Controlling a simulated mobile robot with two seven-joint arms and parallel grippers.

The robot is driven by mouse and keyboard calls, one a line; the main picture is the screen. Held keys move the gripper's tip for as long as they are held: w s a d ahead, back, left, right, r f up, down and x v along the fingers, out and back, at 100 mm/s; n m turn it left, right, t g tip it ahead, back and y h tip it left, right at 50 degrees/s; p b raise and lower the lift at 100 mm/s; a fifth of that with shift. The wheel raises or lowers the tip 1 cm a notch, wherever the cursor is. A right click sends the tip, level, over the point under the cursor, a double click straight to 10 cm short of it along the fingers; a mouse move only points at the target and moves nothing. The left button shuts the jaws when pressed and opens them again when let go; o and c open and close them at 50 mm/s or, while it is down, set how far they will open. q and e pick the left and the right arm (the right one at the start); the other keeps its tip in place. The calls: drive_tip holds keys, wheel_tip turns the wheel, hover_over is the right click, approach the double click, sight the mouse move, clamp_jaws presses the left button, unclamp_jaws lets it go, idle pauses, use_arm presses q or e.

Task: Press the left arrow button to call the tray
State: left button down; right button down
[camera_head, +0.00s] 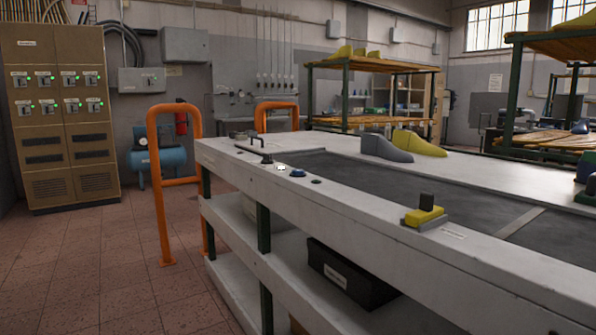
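A white workbench (330,222) with a recessed dark belt-like strip (400,188) runs across the right half of the head view. On its near rim, towards the left end, sit a small pale button-like piece (281,167), a blue round button (297,173) and a small dark round piece (316,182). They are too small for me to make out an arrow on any of them. No tray can be made out on the strip. Neither of my grippers is in view.
A yellow block with a black knob (424,215) stands on the near rim. Grey (386,148) and yellow (418,144) shoe lasts lie beyond the strip. An orange rail (160,190) stands by the bench's left end. The tiled floor (90,260) at left is free.

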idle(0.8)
